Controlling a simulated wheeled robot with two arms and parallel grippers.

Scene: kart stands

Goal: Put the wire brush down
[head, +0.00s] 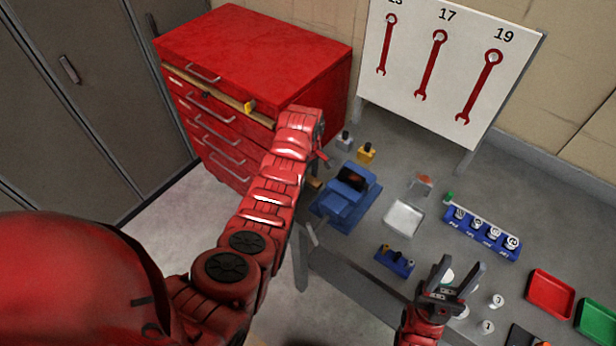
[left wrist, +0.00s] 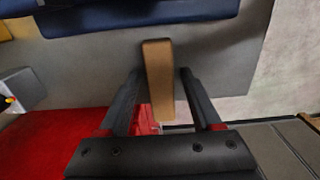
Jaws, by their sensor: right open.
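The wire brush shows as a plain brown wooden piece (left wrist: 158,72) between the fingers of my left gripper (left wrist: 162,75) in the left wrist view. Narrow gaps seem to show between the wood and the fingers, so I cannot tell whether they grip it. No bristles are visible. In the head view my left gripper (head: 324,160) is at the bench's left end, near the blue vise (head: 345,203). A small brown piece (head: 314,183) shows just below it, probably the brush. Whether it rests on the bench is unclear. My right gripper (head: 450,285) is open and empty above the bench front.
The grey bench (head: 400,160) has a metal tray (head: 403,219), a blue socket holder (head: 482,233), a small blue rack (head: 394,261) and red (head: 551,293) and green (head: 597,320) trays. A red tool cabinet (head: 250,50) with a slightly open drawer stands left. A wrench board (head: 445,70) stands behind.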

